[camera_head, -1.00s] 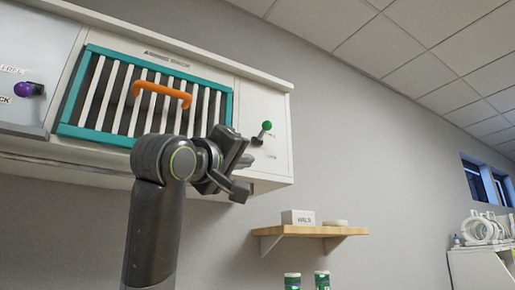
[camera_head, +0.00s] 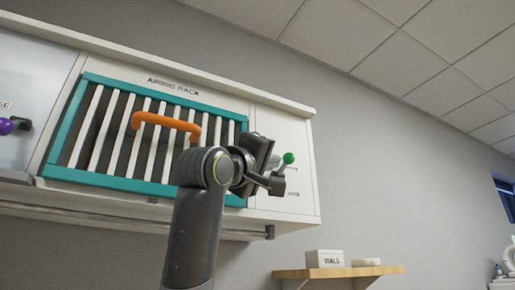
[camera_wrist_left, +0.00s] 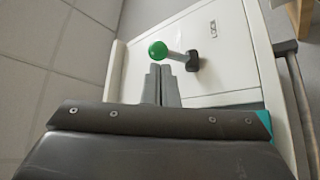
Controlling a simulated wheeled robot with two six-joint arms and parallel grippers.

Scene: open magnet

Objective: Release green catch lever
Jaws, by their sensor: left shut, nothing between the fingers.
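The green catch lever is a green ball (camera_head: 288,158) on a short grey stem, on the white panel right of the rack. In the left wrist view the green ball (camera_wrist_left: 157,50) stands just beyond the fingertips, its stem running right to a dark pivot (camera_wrist_left: 193,61). My left gripper (camera_head: 278,180) is beside the lever in the head view and partly covers its base. In the left wrist view its two fingers (camera_wrist_left: 160,72) are together, with nothing between them. I cannot tell whether the tips touch the ball. My right gripper is not in view.
A teal-framed airing rack (camera_head: 95,180) with white slats and an orange handle (camera_head: 165,123) is left of the lever. A purple knob (camera_head: 7,126) is at the far left. A wooden shelf (camera_head: 340,271) with a vials box (camera_head: 324,259) is below right.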

